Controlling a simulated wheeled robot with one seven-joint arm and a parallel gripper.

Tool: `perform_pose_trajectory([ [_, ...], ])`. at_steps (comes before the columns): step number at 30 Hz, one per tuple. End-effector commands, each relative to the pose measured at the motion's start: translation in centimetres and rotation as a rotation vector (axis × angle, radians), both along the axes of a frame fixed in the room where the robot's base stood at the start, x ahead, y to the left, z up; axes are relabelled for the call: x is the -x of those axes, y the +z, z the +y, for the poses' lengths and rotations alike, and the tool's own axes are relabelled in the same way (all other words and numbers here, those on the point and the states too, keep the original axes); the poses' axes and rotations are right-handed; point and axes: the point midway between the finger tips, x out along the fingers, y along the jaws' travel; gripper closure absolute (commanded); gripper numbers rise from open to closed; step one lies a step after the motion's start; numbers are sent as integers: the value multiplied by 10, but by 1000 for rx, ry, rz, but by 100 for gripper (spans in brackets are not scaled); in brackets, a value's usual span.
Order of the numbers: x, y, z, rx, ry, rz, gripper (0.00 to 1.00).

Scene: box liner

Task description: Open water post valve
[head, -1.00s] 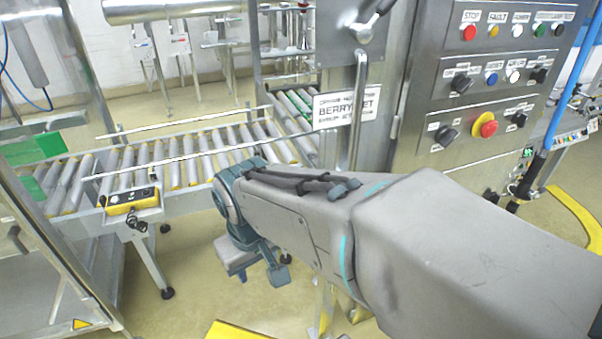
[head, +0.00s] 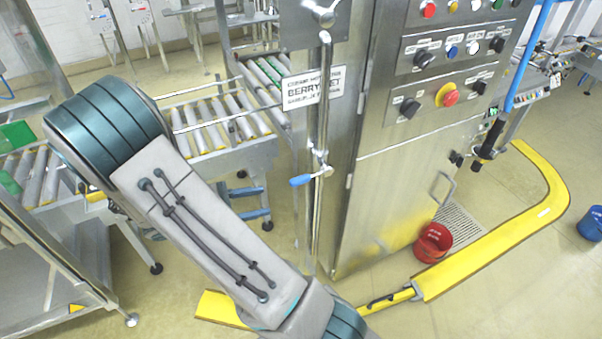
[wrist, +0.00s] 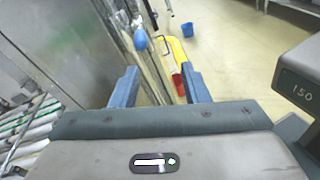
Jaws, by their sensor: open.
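The water post is a thin vertical steel pipe (head: 322,110) beside the steel cabinet in the head view. Its valve has a blue lever handle (head: 300,181) low on the pipe, sticking out to the left, roughly crosswise to the pipe. In the wrist view the blue handle (wrist: 141,39) shows ahead of the fingers, slightly left of the middle. My gripper (wrist: 162,88) is open and empty, with its two blue fingers apart.
The steel control cabinet (head: 400,190) stands right of the pipe. A roller conveyor (head: 215,125) lies to the left. A yellow floor barrier (head: 500,240) curves along the front right, with a red bucket (head: 433,242) inside it and a blue bucket (head: 592,222) beyond.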

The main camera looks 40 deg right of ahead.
Motion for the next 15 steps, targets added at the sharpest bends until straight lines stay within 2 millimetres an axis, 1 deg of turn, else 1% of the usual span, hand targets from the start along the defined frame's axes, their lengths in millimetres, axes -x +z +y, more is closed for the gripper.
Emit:
perform_pose_trajectory([
  [3,-12,0,1,81,59,63,59],
  [8,-18,0,0,127,90,94,59],
  [11,-16,1,-8,132,92,97,59],
  [14,-12,1,-23,130,90,98,59],
  [15,-10,2,-31,129,89,98,59],
])
